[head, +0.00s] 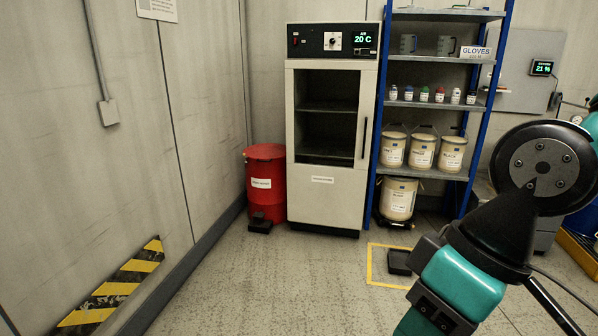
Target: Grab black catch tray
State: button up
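A low black tray (398,262) lies on the floor inside a yellow marked square, right of the middle. It looks empty, but it is small in the picture. Its right end is close to my arm in the picture, and my arm covers part of the square. My arm's black and teal links fill the right side of the head view. The fingers of my gripper do not show, so what they hold cannot be seen.
A grey cabinet (326,195) with a dark window stands at the back, beside a red bin (265,185). A blue-framed shelf (377,130) holds tubs, bottles and jugs. The floor (270,285) in front is clear.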

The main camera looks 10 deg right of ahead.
aim_at(397, 259)
jog(key=z, duration=0.1)
jog(key=i, duration=2.15)
jog(key=z, duration=0.65)
jog(key=i, duration=1.85)
jog(key=z, duration=0.5)
